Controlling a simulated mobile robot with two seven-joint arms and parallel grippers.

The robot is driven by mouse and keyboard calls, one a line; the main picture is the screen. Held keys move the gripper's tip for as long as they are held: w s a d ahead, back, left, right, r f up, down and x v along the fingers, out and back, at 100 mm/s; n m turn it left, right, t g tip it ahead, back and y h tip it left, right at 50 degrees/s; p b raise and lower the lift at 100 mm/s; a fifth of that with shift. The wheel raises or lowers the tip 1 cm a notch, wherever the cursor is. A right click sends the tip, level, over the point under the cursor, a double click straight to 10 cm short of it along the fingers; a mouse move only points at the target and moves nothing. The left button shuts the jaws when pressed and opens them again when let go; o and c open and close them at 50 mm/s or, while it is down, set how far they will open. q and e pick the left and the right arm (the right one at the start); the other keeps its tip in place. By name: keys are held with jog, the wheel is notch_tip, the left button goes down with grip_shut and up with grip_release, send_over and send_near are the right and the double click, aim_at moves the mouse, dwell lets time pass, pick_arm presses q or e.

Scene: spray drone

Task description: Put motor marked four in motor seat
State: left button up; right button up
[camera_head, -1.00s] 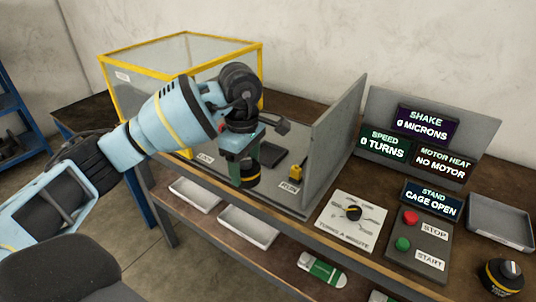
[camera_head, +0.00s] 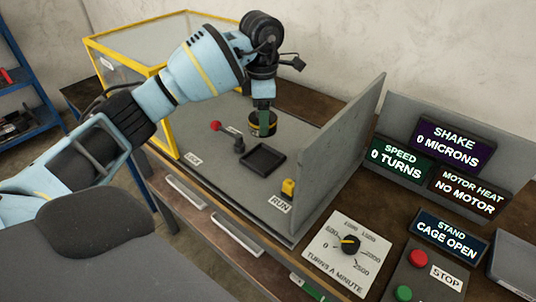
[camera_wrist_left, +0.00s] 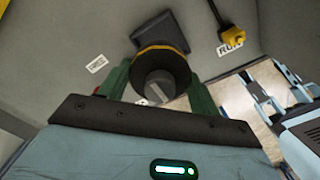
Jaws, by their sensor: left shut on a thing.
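My left gripper (camera_head: 263,108) is shut on a dark round motor with a yellow band (camera_head: 263,126). It holds the motor above the grey stand floor, behind the square black motor seat (camera_head: 263,158). In the left wrist view the motor (camera_wrist_left: 160,77) sits between green fingers, and the dark seat (camera_wrist_left: 160,31) shows partly behind it. No number can be read on the motor. My right gripper is not in view.
A yellow-framed clear cage (camera_head: 125,75) stands at the left and a grey upright panel (camera_head: 340,150) at the right. A red-knobbed lever (camera_head: 215,126) and a yellow switch (camera_head: 288,186) rise from the stand floor. Displays read "CAGE OPEN" (camera_head: 450,232) and "NO MOTOR" (camera_head: 468,190).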

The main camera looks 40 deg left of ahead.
pick_arm(q)
jog(key=shift+s+f, duration=0.15)
jog(key=shift+s, duration=0.05)
jog(key=shift+f, duration=4.75)
jog(key=shift+f, duration=0.1)
jog(key=o, duration=1.4)
notch_tip(320, 180, up, 12)
jog(key=shift+r, duration=0.1)
